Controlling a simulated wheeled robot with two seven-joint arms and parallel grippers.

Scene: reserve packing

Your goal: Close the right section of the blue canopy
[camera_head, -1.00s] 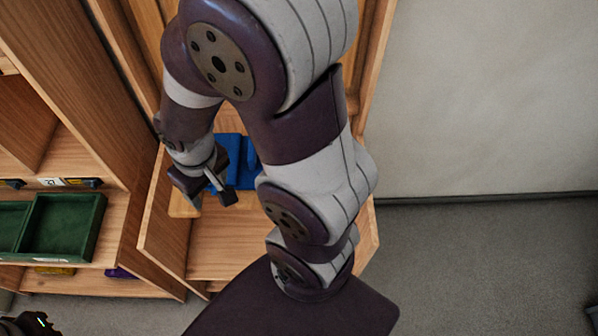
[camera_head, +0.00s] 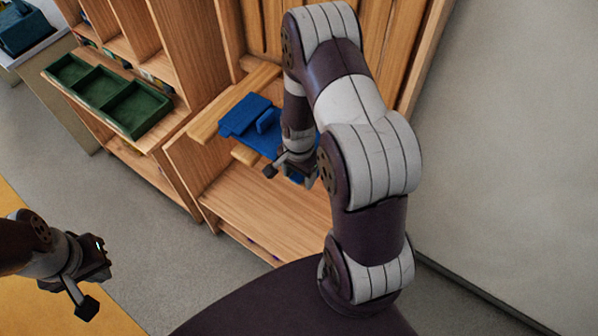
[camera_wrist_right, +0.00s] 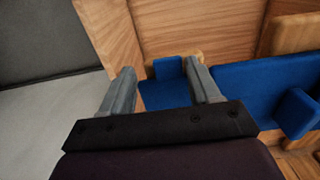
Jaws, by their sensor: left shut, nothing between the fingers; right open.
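The blue canopy (camera_head: 243,113) lies inside an open-fronted wooden unit, with flat blue panels and raised blocks. My right arm hides part of its right side in the head view. In the right wrist view a wide blue panel (camera_wrist_right: 255,82) is at the right, and a smaller blue section (camera_wrist_right: 165,95) with a raised tab (camera_wrist_right: 168,68) shows between the fingers. My right gripper (camera_head: 291,176) is open at the canopy's right side; its fingertips (camera_wrist_right: 161,73) flank the tab in the picture. I cannot tell whether they touch it. My left gripper (camera_head: 88,306) is shut and empty, far from the canopy.
Green trays (camera_head: 105,92) sit on a wooden shelf unit to the left. A wooden side wall (camera_head: 180,165) borders the canopy's bay, and wooden slats rise behind it. A pale wall (camera_head: 500,130) is at the right. Grey floor is clear in front.

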